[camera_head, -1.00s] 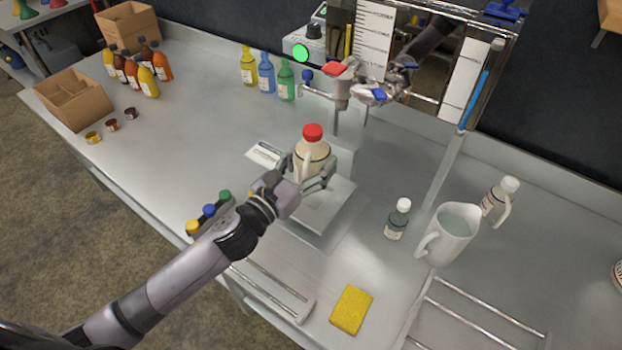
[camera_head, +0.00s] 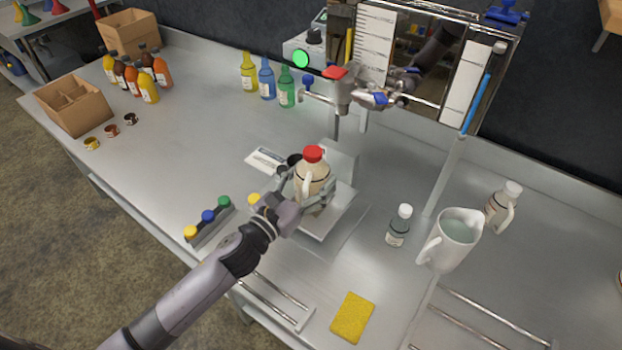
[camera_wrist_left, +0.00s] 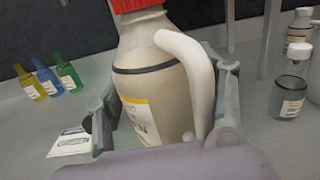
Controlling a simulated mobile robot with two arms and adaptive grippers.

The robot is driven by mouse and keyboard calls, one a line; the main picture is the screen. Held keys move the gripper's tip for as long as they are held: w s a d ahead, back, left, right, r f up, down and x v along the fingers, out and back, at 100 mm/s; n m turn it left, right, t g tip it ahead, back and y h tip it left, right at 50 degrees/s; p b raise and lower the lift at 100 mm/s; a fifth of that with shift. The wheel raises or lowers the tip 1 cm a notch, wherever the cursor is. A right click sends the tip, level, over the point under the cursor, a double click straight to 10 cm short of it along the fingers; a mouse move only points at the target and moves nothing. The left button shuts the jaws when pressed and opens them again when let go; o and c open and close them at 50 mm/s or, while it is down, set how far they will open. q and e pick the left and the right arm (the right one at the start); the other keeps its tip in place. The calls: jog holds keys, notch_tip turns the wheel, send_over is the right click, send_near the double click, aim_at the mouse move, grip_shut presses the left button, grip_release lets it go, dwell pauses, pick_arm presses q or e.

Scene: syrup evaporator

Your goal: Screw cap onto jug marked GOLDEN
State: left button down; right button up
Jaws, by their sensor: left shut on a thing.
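A cream jug (camera_head: 314,178) with a pale handle and a red cap (camera_head: 313,154) on its neck is over the metal platform (camera_head: 340,215) below the spout. My left gripper (camera_head: 318,192) is shut around the jug's body. The wrist view shows the jug (camera_wrist_left: 150,95) upright between the fingers, its handle facing the camera, with a ribbed red cap (camera_wrist_left: 138,5) on top. Its label is white and yellow, and I cannot read it. I cannot tell whether the jug's base touches the platform or how tightly the cap sits. My right gripper is not in view.
A rack of yellow, blue and green caps (camera_head: 208,216) lies left of my arm. A small bottle (camera_head: 399,226), a pitcher (camera_head: 452,240) and another jug (camera_head: 503,205) stand at right. A yellow sponge (camera_head: 351,318) lies in front.

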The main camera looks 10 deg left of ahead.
pick_arm(q)
jog(key=shift+f+b, duration=0.3)
jog(key=shift+c, duration=1.9)
grip_release()
